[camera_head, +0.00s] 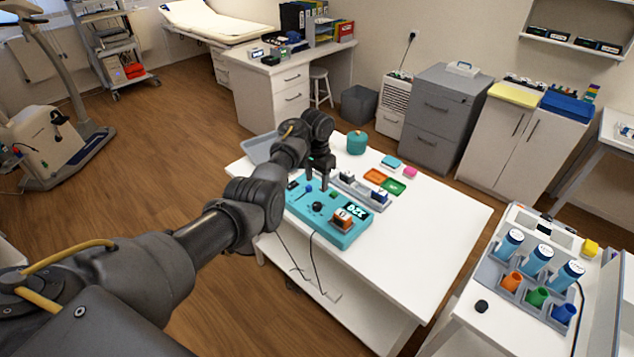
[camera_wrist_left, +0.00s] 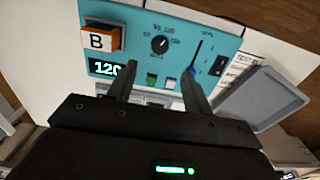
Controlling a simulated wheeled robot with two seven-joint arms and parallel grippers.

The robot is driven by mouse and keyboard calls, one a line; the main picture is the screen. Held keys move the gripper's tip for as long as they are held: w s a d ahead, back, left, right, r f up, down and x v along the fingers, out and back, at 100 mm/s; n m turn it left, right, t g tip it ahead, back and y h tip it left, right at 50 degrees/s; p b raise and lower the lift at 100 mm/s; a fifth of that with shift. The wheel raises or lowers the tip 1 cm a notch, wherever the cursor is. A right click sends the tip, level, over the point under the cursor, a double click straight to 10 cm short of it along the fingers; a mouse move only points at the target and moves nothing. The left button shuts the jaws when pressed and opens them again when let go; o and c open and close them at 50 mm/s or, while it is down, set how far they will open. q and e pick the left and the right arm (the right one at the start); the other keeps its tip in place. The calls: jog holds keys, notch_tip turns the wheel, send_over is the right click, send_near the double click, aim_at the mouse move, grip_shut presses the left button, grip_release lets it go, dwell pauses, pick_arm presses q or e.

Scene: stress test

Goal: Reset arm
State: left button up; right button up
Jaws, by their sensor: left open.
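A teal control panel (camera_head: 325,229) lies on the white table. It carries a black dial (camera_head: 317,207), a lit display (camera_head: 357,209) and an orange block (camera_head: 342,221). A green button (camera_wrist_left: 152,79) shows between my fingers. My left gripper (camera_head: 319,180) is over the panel's far side, its fingers (camera_wrist_left: 161,82) apart with nothing between them. I cannot tell whether they touch the panel. My right gripper is not in view.
A grey tray (camera_wrist_left: 262,99) lies beside the panel. The table's right part (camera_head: 430,225) is clear. A side table at right holds blue bottles (camera_head: 538,260) and coloured cups.

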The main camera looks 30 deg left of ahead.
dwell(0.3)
pick_arm(q)
jog(key=s+f+n+t+y, duration=0.1)
jog(key=s+f, duration=1.4)
jog(key=s, duration=0.2)
jog(key=s+d+r+t+h, duration=0.1)
jog(key=s+d+r, duration=0.25)
jog(key=s, duration=1.15)
jog(key=s+d+r+t, duration=0.2)
jog(key=s+d+r, duration=0.15)
jog(key=s, duration=1.05)
notch_tip(320, 180, down, 27)
jog(key=g+b, duration=0.2)
jog(key=b, duration=0.1)
jog(key=s+a+f+g+b, duration=0.1)
jog(key=s+a+f+b, duration=0.1)
jog(key=s+f, duration=1.5)
notch_tip(320, 180, down, 4)
jog(key=shift+s+a+f+b, duration=0.15)
jog(key=shift+s+f+b, duration=0.1)
jog(key=shift+b, duration=0.3)
